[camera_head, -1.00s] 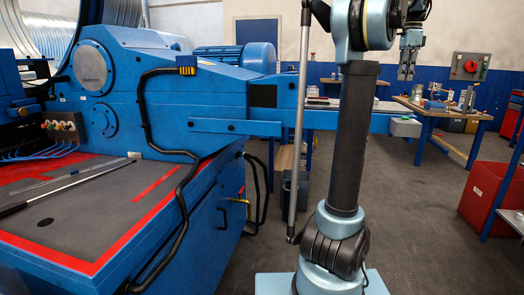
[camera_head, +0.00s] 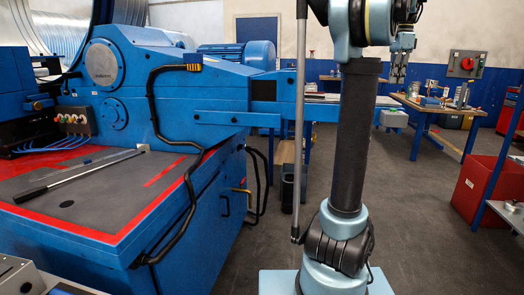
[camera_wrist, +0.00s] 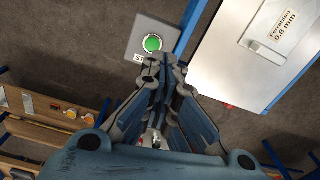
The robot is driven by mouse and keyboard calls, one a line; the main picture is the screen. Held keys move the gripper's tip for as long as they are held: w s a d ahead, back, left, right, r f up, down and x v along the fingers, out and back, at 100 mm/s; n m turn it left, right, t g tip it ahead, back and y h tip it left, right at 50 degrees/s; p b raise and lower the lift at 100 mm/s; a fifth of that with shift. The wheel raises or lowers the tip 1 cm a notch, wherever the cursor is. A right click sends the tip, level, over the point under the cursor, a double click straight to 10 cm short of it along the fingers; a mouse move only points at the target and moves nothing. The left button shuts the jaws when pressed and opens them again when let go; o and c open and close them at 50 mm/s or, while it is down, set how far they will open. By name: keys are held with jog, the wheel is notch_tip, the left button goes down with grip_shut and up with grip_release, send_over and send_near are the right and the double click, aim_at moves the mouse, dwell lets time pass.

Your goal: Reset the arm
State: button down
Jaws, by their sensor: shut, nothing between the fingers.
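My gripper (camera_head: 400,68) hangs pointing down at the upper right of the head view, beyond my dark arm column. In the wrist view my gripper (camera_wrist: 162,75) has its fingers together, with nothing held between them. A grey box with a round green button (camera_wrist: 152,43) shows just past the fingertips in the wrist view, apart from them as far as I can tell. In the head view a grey box (camera_head: 393,118) sits at the end of the blue machine's beam.
The large blue machine (camera_head: 180,90) fills the left, with a long-handled tool (camera_head: 75,176) on its red-edged top. A workbench (camera_head: 430,106) with small items stands at the back right. A red bin (camera_head: 480,185) stands at the right. The grey floor (camera_head: 410,210) between is clear.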

jog(key=s+a+f+n+t, duration=0.1)
jog(key=s+a+f+n, duration=0.35)
jog(key=a+f, duration=0.4)
jog(key=s+a+f+n, duration=0.45)
jog(key=a+f, duration=0.25)
jog(key=a, duration=0.3)
jog(key=s+a+f+n, duration=0.3)
jog(key=s+a+f, duration=0.1)
jog(key=f, duration=0.4)
jog(key=s+a+f+n, duration=0.3)
jog(key=s+f, duration=0.3)
jog(key=f, duration=0.3)
jog(key=s+a+f+n+t, duration=0.1)
jog(key=s+a+f+n, duration=0.3)
jog(key=f, duration=0.5)
jog(key=shift+s+a+f, duration=0.15)
jog(key=shift+s+a, duration=0.25)
jog(key=shift+s, duration=0.15)
jog(key=shift+w+f, duration=0.2)
jog(key=shift+w, duration=0.25)
